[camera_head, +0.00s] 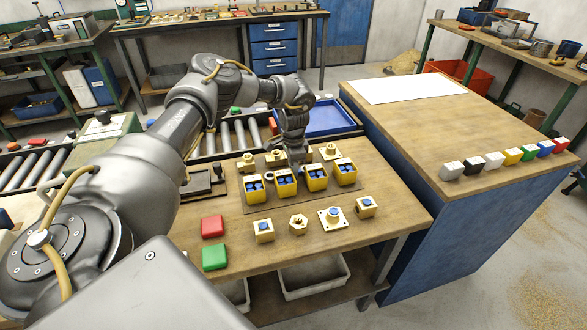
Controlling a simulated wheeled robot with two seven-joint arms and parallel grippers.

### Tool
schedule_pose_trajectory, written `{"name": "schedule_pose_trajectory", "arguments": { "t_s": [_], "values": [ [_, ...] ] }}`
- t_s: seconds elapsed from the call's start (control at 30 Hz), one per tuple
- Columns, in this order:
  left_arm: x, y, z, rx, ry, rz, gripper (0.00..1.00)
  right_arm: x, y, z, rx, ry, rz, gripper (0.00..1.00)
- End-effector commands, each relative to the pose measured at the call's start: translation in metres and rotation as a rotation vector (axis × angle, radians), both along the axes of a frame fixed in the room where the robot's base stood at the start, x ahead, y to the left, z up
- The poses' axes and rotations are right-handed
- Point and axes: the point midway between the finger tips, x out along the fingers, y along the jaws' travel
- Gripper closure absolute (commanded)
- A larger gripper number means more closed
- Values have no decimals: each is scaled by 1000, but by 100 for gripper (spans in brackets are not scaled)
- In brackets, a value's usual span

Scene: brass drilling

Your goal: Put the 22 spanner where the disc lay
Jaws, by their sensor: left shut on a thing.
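My left gripper (298,168) comes down from the left arm over the middle of the wooden bench. Its tip is among a row of yellow boxes with blue inserts, close to the second box (285,185) and the third box (317,180). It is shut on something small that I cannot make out. I cannot pick out a spanner marked 22 or a disc; a small dark ring (268,174) lies behind the boxes. My right gripper is not in view.
Brass parts stand behind the boxes, and several more, such as a square flange (332,218), stand in front. A red block (212,226) and a green block (215,257) lie front left. A blue tray (328,117) is behind. The right bench (420,135) is mostly clear.

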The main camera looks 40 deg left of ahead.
Motion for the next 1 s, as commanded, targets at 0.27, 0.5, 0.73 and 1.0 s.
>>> {"name": "schedule_pose_trajectory", "arguments": {
  "t_s": [0.27,0.5,0.73,1.0],
  "values": [
    [0,0,-2,1,1,-1,61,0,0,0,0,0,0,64],
    [0,0,0,0,0,-1,61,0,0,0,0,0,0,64],
    [1,0,27,-1,-4,-1,61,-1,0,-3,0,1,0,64],
    [1,0,84,0,-4,0,61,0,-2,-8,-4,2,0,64]
  ]
}}
